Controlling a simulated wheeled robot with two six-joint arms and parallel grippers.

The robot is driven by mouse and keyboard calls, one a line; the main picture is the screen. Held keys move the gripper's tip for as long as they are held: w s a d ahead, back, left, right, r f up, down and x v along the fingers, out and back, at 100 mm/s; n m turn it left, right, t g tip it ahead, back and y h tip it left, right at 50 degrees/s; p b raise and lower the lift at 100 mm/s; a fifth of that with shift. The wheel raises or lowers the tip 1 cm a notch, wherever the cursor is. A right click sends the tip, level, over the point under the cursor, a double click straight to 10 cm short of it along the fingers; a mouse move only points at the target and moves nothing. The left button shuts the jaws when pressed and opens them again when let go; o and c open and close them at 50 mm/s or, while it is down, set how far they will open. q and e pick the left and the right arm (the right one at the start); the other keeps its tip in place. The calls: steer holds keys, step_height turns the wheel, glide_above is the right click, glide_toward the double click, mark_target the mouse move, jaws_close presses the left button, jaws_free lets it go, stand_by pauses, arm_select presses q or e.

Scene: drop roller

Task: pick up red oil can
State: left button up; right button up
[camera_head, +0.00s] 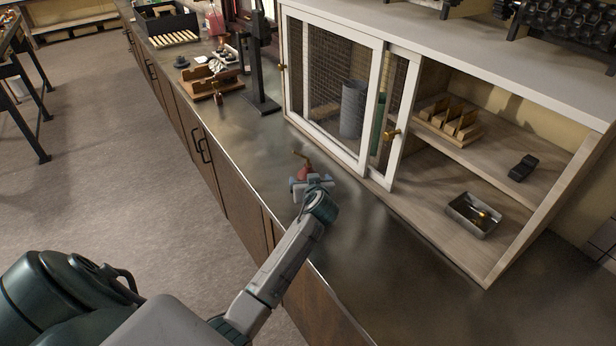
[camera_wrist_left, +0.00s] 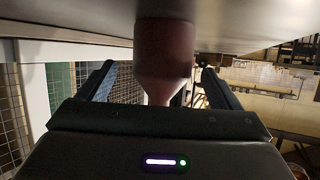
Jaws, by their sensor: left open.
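A small red oil can (camera_head: 304,172) with a thin brownish spout stands on the dark metal counter (camera_head: 262,165), in front of the cabinet. My left gripper (camera_head: 311,183) is low over the counter at the can and hides part of it. In the left wrist view, which shows the scene upside down, the can (camera_wrist_left: 165,50) appears between the two dark fingers of my left gripper (camera_wrist_left: 158,80). The fingers are open, with a gap on each side of the can. My right gripper is in neither view.
A white-framed cabinet with mesh doors (camera_head: 345,85) stands just behind and right of the can. Its open shelves hold a small metal tray (camera_head: 473,214) and a black object (camera_head: 523,167). A black stand (camera_head: 258,75) and wooden holder (camera_head: 212,85) are farther back.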

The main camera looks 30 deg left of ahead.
arm_select(q)
steer(key=shift+p+x, duration=0.45)
steer(key=shift+x, duration=1.35)
steer(key=shift+s+r, duration=0.1)
steer(key=shift+s, duration=0.05)
steer(key=c, duration=1.2)
steer(key=shift+r, duration=0.15)
